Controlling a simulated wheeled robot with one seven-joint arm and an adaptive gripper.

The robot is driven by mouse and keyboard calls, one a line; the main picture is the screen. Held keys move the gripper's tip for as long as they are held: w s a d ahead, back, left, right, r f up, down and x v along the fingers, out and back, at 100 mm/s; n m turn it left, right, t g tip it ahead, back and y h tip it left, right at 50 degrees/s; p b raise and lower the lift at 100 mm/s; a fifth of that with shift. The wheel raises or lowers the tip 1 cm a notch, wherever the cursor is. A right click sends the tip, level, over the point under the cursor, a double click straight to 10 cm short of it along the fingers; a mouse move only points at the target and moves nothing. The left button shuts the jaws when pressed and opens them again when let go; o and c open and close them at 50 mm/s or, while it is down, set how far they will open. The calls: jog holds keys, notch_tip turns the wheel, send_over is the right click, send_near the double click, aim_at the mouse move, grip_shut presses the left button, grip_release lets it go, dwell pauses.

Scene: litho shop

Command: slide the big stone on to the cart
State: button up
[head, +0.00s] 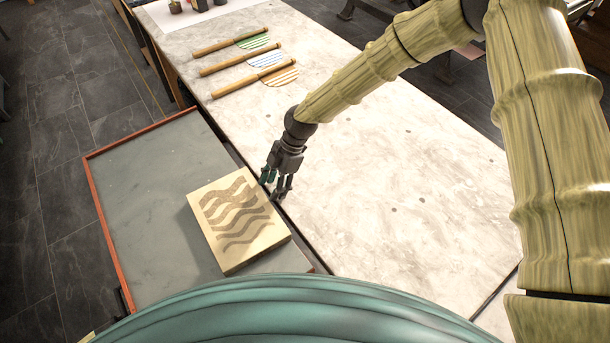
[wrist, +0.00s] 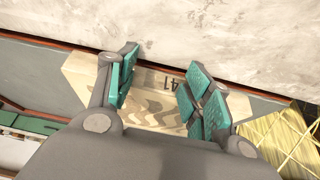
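The big stone (head: 238,222) is a thick pale block with brown wavy bands on top. It lies flat on the grey top of the cart (head: 150,190), along the cart's edge beside the table. In the wrist view the stone (wrist: 150,118) shows a dark "41" mark. My gripper (head: 277,190) points down at the stone's table-side edge, over the seam between cart and table. In the wrist view my gripper (wrist: 162,88) has its green-padded fingers apart, with the stone showing between and below them. Whether the fingertips touch the stone is unclear.
The pale stone-topped table (head: 400,180) stands right of the cart, with a narrow dark gap between. Three wooden rods (head: 240,71) with striped patches lie at its far end. The cart's left part is bare inside a red-orange rim (head: 105,225).

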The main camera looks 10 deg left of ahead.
aim_at(256, 197)
jog(key=shift+s+a, duration=0.1)
jog(key=shift+a, duration=0.05)
jog(key=shift+s+a, duration=2.75)
jog(key=shift+s, duration=0.05)
jog(key=shift+s+a, duration=0.55)
jog(key=shift+s, duration=0.05)
jog(key=shift+w+d+b, duration=0.35)
jog(key=shift+w+d, duration=1.15)
jog(key=shift+w, duration=0.05)
notch_tip(256, 197, up, 9)
jog(key=p, duration=0.4)
